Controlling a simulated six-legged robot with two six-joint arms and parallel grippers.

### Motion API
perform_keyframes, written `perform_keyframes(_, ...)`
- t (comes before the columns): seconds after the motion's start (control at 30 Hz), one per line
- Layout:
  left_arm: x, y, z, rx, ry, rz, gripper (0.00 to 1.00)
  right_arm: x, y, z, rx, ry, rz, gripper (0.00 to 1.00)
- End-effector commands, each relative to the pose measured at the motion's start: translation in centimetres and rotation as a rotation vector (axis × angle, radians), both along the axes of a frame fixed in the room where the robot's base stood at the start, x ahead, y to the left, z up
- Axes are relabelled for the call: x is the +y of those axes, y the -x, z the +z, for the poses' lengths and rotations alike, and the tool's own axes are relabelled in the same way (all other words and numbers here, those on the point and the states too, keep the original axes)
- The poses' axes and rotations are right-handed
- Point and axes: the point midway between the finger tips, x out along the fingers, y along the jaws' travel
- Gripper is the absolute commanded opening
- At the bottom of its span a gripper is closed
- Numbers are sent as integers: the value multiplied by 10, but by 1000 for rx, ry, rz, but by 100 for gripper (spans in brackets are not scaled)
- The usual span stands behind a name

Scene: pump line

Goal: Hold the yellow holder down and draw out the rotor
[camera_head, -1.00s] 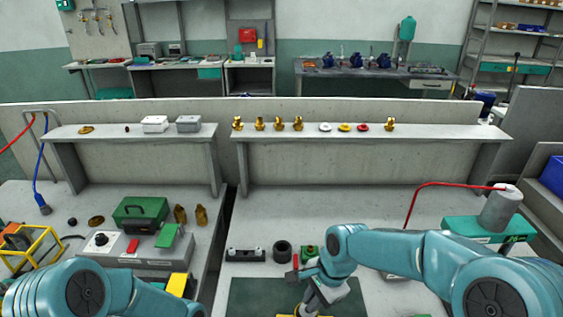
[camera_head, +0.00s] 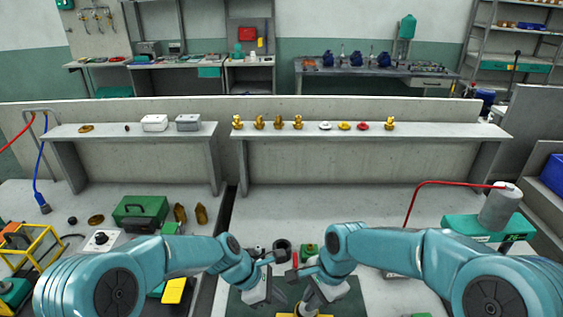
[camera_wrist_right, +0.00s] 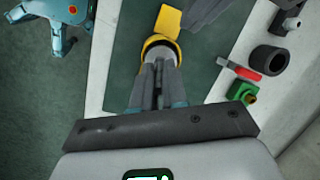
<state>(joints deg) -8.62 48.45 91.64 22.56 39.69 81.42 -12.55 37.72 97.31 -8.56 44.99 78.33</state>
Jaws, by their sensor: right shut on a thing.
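The yellow holder (camera_wrist_right: 149,44) shows as a ring with a yellow tab (camera_wrist_right: 168,20) in the right wrist view, on a dark green mat (camera_wrist_right: 210,72). In the head view only a bit of yellow (camera_head: 300,315) shows at the bottom edge. My right gripper (camera_wrist_right: 160,60) points down into the ring and is shut on a part there, seemingly the rotor, which the fingers mostly hide. My left gripper (camera_head: 277,299) is low over the mat, left of the right one. Its grey fingers (camera_wrist_right: 205,12) show beside the yellow tab; their opening is unclear.
A dark ring (camera_wrist_right: 269,59), a red-handled tool (camera_wrist_right: 245,72) and a green block (camera_wrist_right: 241,91) lie beside the mat. A green toolbox (camera_head: 140,212) stands at left. A shelf (camera_head: 330,132) with brass parts runs behind. The bench at right is fairly clear.

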Motion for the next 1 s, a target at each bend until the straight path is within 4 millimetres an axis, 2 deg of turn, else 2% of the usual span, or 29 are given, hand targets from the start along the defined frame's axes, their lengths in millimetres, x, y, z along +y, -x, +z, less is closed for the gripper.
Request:
perform_keyframes(0.1,0,1,-18,2,-1,-1,0,0,0,-1,2,1,0,0)
perform_keyframes(0.33,0,1,-39,3,-1,-3,0,0,0,0,1,1,0,0)
perform_keyframes(1.0,0,1,-42,2,-1,-5,0,0,0,0,0,0,0,0)
